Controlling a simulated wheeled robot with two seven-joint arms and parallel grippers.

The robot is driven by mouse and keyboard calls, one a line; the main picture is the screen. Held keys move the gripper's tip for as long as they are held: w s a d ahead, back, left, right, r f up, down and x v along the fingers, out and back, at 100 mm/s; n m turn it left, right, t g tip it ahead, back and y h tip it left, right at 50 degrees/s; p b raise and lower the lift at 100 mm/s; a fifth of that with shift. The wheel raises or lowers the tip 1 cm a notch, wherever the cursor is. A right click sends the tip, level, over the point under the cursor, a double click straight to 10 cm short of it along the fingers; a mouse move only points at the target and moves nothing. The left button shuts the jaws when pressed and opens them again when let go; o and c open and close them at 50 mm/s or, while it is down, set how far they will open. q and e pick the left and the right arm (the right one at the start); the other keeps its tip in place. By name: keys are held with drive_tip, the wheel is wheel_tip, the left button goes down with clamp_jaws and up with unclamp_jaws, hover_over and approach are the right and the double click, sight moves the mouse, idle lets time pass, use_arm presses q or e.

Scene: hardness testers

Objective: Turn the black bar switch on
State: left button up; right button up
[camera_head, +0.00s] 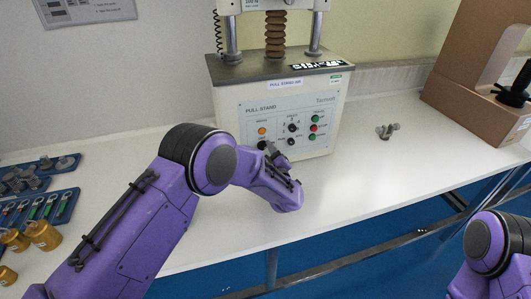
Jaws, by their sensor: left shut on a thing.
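The pull stand (313,91) is a cream box with a dark top, standing on the white table. Its front panel carries an orange button, black knobs and green and red buttons. The black bar switch (262,145) is low on the left of the panel, below the orange button (262,131). My left gripper (270,149) is at that switch, shut on it; its fingers are small and partly hidden by my own wrist. The switch's exact angle cannot be made out. My right arm shows at the lower right, and its gripper is out of view.
Blue trays (60,164) with small metal parts and brass weights (42,234) lie at the left. A small grey metal part (387,131) lies right of the stand.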

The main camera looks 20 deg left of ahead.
use_arm(q)
drive_tip(key=m, duration=0.3)
drive_tip(key=shift+d+m, duration=0.1)
drive_tip(key=shift+m, duration=0.2)
drive_tip(key=shift+f+m, duration=0.1)
drive_tip(key=shift+m, duration=1.8)
drive_tip(key=o, duration=1)
drive_tip(key=shift+o, duration=0.2)
drive_tip(key=p+v, duration=0.3)
drive_tip(key=v, duration=0.7)
drive_tip(key=shift+s, duration=0.25)
drive_tip(key=shift+d, duration=0.15)
